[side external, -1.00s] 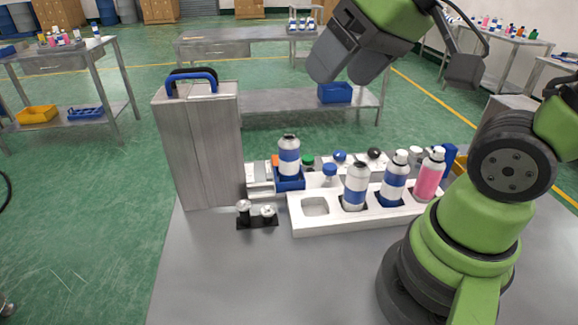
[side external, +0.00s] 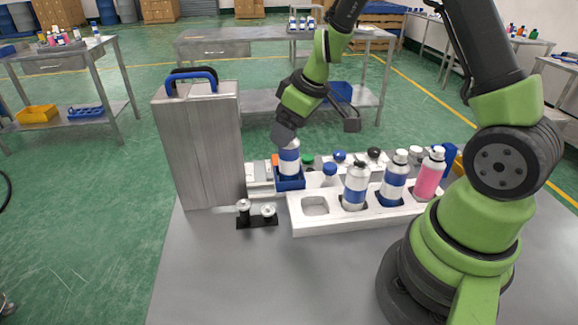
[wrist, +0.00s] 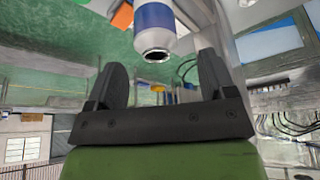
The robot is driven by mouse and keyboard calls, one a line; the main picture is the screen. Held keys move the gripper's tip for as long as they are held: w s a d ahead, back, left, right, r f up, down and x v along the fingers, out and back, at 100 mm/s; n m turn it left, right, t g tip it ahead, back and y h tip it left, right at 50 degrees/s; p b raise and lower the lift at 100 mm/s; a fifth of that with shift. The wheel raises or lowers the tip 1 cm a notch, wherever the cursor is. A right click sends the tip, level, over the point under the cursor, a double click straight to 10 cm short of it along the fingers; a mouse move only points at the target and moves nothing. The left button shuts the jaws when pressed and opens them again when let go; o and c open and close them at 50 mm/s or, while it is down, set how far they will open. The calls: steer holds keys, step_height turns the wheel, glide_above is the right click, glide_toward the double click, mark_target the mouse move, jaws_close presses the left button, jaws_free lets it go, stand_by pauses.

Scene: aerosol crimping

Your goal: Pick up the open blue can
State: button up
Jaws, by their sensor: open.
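The blue-banded can (side external: 289,162) stands upright in a small blue holder (side external: 290,184) beside the grey press-like box. In the wrist view the can (wrist: 154,22) shows a silver neck and a dark open mouth. My gripper (side external: 316,128) is above the can, tilted, with one finger close to its top in the side view. In the wrist view my gripper (wrist: 162,68) has its two fingers spread wide, with the can's mouth between and just beyond them. Nothing is between the fingers. The side view cannot show whether a finger touches the can.
A white rack (side external: 340,222) holds more cans, including a pink one (side external: 430,175), to the right. The tall grey box (side external: 200,145) with a blue handle stands left. A black stand with small silver parts (side external: 257,217) is in front.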

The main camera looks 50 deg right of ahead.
mark_target(289, 161)
steer(key=shift+s+x, duration=0.2)
steer(key=shift+x, duration=0.9)
steer(key=shift+s+x, duration=0.25)
steer(key=shift+x, duration=0.9)
steer(key=shift+d+x, duration=0.2)
steer(key=shift+x, duration=0.7)
steer(key=shift+c, duration=0.4)
steer(key=c, duration=1)
